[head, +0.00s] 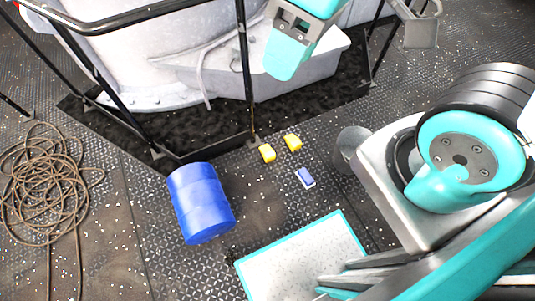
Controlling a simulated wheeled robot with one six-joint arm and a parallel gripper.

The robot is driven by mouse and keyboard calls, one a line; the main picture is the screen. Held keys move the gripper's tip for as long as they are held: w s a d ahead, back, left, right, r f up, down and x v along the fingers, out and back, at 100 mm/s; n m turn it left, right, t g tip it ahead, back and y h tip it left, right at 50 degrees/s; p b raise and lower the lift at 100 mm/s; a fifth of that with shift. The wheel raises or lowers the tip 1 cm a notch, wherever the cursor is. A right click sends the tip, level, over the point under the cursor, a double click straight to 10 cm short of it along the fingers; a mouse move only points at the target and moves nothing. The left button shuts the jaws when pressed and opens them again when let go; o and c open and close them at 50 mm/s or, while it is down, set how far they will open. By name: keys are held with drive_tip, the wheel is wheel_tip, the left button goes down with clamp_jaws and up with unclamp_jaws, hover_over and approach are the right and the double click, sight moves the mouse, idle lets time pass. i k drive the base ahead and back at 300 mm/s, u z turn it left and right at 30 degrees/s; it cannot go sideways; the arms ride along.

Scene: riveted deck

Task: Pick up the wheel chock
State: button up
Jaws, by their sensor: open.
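Two small yellow blocks lie close together on the deck near the foot of the railing. The left yellow block (267,153) and the right yellow block (292,142) look like wheel chocks, but they are too small to make out their shape surely. A small blue block (305,178) lies just below and right of them. My arm fills the right side, and a teal part that seems to be mine hangs at the top centre. Nothing touches the yellow blocks.
A tangled rope (45,190) lies at the far left. A black railing (247,75) rises behind the blocks, around a large white machine (180,60). The deck between drum and blocks is clear.

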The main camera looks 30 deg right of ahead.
sight(269, 155)
drive_tip(key=z, duration=1.75)
drive_tip(key=i, duration=0.5)
drive_tip(key=u, duration=2.3)
